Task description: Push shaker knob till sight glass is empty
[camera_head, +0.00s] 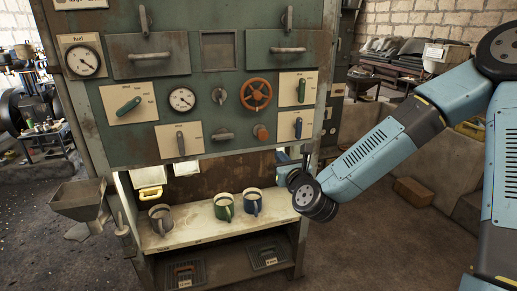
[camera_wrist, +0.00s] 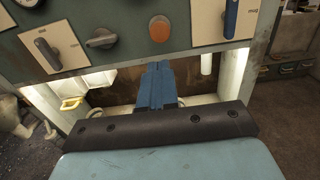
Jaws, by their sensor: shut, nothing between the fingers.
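On the green panel, an orange round knob (camera_head: 261,132) sits at the lower right; it also shows at the top of the wrist view (camera_wrist: 159,28). I cannot tell for certain whether it is the shaker knob. No labelled sight glass can be made out; a pale upright tube (camera_wrist: 207,62) hangs below the panel's lower edge in the wrist view. My gripper (camera_head: 284,158) is by the panel's lower right edge, below and right of the orange knob. In the wrist view its blue fingers (camera_wrist: 157,70) are together and empty, pointing under the panel.
A red handwheel (camera_head: 256,94), a grey knob (camera_head: 222,134) and several levers stick out of the panel.

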